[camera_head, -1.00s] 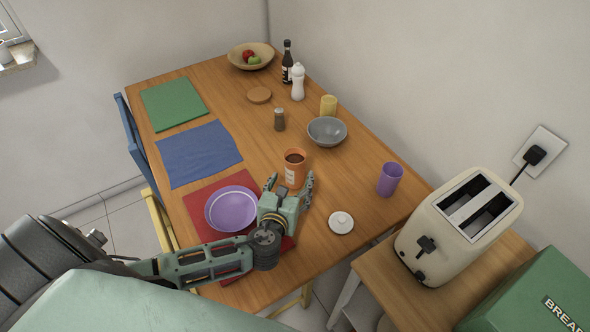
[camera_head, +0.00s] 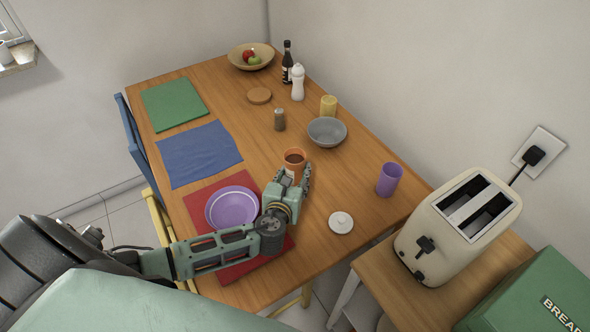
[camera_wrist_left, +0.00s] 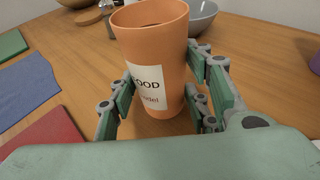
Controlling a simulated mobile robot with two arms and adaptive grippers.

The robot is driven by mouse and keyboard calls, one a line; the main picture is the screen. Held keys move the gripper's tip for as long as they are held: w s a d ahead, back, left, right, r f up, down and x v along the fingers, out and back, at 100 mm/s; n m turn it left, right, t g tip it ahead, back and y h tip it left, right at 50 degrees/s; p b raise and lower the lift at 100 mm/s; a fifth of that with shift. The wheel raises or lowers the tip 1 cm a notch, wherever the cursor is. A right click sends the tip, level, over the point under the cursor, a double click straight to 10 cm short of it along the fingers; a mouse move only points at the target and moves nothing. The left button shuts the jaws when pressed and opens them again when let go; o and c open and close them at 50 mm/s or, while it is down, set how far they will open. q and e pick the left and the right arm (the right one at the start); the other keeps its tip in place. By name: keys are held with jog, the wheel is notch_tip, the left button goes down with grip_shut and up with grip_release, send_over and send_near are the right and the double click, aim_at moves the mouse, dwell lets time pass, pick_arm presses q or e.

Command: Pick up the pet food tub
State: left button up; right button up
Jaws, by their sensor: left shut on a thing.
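The pet food tub is an orange, open-topped cup (camera_head: 294,158) with a white label reading "OOD" in the left wrist view (camera_wrist_left: 152,60). It stands upright on the wooden table, and I see no clear gap under it. My left gripper (camera_head: 294,178) reaches it from the near side. In the left wrist view the two fingers (camera_wrist_left: 160,97) are on either side of the tub, shut on it. The tub's far side is hidden. My right gripper is not in view.
A purple bowl (camera_head: 232,208) on a red mat (camera_head: 226,274) is left of the gripper. A white lid (camera_head: 341,222) and purple cup (camera_head: 389,179) are to the right. A grey bowl (camera_head: 327,131) and a shaker (camera_head: 279,120) stand behind. A toaster (camera_head: 458,227) is at right.

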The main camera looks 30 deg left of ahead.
pick_arm(q)
jog(key=c, duration=0.4)
